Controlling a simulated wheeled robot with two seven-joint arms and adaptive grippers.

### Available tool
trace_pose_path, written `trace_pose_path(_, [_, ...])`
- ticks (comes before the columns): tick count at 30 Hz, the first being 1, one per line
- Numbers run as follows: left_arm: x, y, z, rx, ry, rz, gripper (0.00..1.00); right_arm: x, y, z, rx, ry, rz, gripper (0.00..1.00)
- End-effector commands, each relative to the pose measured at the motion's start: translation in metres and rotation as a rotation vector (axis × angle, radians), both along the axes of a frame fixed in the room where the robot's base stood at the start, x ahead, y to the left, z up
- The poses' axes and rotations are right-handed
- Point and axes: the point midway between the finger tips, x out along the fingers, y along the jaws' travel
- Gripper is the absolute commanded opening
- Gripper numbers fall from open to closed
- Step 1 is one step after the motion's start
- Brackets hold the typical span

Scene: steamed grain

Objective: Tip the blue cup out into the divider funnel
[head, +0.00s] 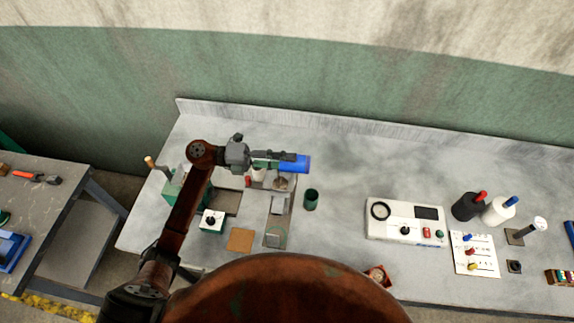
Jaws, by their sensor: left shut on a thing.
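The blue cup (296,163) is held on its side in my left gripper (284,161), which is shut on it. The cup points to the right and is above the left part of the grey workbench. Below it is a metallic fixture with a round, funnel-like part (281,183), which looks like the divider funnel. The cup and gripper partly cover it, and I cannot tell whether anything is coming out of the cup. My right gripper does not show in the head view.
A dark green cup (311,199) stands right of the fixture. A white instrument box (405,221), black and white bottles (467,206) and a switch panel (474,254) stand further right. A brown square (240,239) lies in front. The grey workbench (345,180) is clear behind the green cup.

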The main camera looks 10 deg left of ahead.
Motion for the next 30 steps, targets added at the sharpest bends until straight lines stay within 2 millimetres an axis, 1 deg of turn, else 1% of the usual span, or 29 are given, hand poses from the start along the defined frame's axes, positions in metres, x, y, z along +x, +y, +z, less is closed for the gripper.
trace_pose_path(1, [0.000,0.000,-0.003,-0.023,-0.001,-0.001,0.06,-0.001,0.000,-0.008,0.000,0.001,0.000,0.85])
trace_pose_path(19, [-0.001,0.007,0.003,-0.282,-0.024,-0.001,0.06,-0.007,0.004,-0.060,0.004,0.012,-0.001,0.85])
trace_pose_path(22, [-0.001,0.007,0.007,-0.283,-0.025,-0.001,0.06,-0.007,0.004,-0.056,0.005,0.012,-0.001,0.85])
trace_pose_path(30, [-0.001,0.007,0.008,-0.282,-0.025,-0.001,0.06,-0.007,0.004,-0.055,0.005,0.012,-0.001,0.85])
